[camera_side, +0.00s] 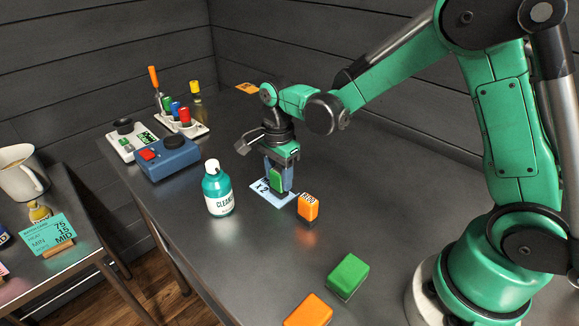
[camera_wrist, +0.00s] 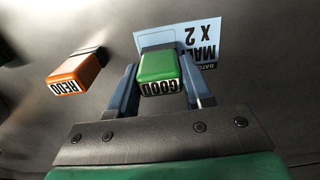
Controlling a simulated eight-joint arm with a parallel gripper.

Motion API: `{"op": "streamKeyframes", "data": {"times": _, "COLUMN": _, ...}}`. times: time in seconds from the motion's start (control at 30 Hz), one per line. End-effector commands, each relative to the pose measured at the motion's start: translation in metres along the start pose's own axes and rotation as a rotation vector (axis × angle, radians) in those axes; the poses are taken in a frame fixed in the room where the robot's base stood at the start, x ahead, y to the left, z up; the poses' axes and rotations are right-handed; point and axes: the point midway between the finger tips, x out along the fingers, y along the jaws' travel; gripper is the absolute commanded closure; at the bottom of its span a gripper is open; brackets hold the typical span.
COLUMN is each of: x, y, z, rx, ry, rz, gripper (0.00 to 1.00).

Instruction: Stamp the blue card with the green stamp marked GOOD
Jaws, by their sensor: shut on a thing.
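My gripper (camera_side: 278,181) is shut on the green stamp (camera_side: 276,183) and holds it upright over the blue card (camera_side: 263,188). In the wrist view the green stamp (camera_wrist: 161,68) shows the word GOOD between the two blue fingers (camera_wrist: 158,88). The blue card (camera_wrist: 205,40) lies flat on the table beneath and beyond it, printed with "X 2" and partly covered by the stamp. I cannot tell whether the stamp's base touches the card. An orange stamp marked REDO (camera_side: 307,208) stands close to the card's right; it also shows in the wrist view (camera_wrist: 76,70).
A teal cleaner bottle (camera_side: 217,190) stands left of the card. A green block (camera_side: 347,275) and an orange block (camera_side: 309,312) lie nearer the front.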

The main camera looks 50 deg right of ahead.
Motion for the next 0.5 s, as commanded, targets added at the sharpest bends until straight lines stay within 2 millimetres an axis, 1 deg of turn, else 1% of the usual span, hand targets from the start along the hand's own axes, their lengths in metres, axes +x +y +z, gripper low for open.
{"op": "streamKeyframes", "data": {"times": 0.5, "x": 0.0063, "y": -0.0002, "z": 0.0, "rx": 0.0, "ry": 0.0, "rz": 0.0, "gripper": 0.89}}
